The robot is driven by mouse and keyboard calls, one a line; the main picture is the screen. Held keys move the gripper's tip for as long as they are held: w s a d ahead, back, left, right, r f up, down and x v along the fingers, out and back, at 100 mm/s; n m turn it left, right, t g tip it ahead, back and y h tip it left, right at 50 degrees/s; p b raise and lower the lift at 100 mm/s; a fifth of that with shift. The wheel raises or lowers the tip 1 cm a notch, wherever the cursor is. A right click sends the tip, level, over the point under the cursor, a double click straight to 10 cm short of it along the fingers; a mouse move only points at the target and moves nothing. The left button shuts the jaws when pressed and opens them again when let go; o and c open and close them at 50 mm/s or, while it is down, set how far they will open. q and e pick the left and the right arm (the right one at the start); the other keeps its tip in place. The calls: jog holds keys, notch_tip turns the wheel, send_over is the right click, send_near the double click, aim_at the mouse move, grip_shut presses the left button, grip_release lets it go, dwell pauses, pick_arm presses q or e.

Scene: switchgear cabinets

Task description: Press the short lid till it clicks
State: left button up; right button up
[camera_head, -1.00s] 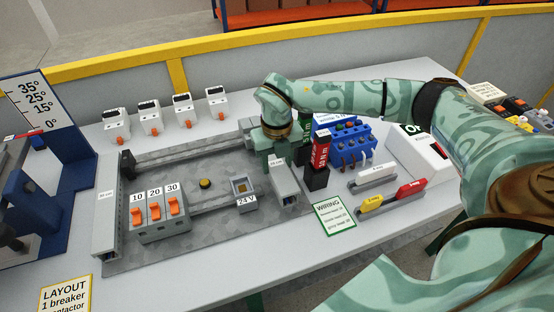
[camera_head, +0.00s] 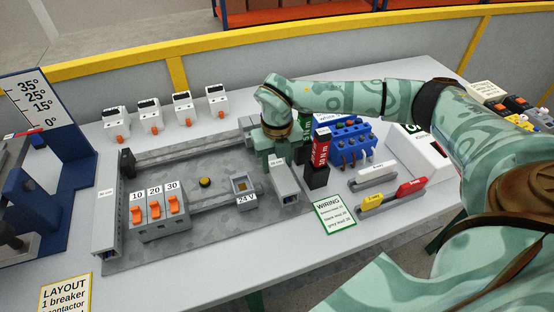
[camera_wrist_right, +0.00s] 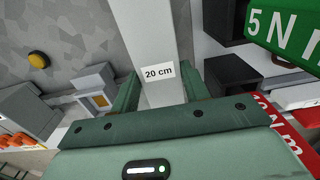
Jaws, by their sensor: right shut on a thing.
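The short lid is a pale bar labelled "20 cm" (camera_wrist_right: 158,72), running up the middle of the right wrist view. In the head view its near end (camera_head: 279,165) shows on top of the short grey duct (camera_head: 288,188), right of the 24 V block. My right gripper (camera_head: 272,158) is over the duct, pointing down. In the right wrist view its two fingers (camera_wrist_right: 160,92) are shut on the lid from both sides. The far part of the lid is hidden by my gripper. I cannot tell whether the lid is fully seated. My left gripper is not in view.
Close right of the gripper stand a red torque driver (camera_head: 321,148) in a black holder (camera_head: 317,177) and a green one (camera_wrist_right: 285,28). A blue connector rack (camera_head: 350,142) is behind. The breakers (camera_head: 156,212) and yellow button (camera_head: 204,183) are left on the plate.

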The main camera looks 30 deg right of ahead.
aim_at(277, 165)
jog(key=o, duration=1.2)
jog(key=shift+c, duration=0.2)
notch_tip(277, 165, up, 16)
jog(key=p, duration=0.2)
jog(key=shift+p, duration=0.35)
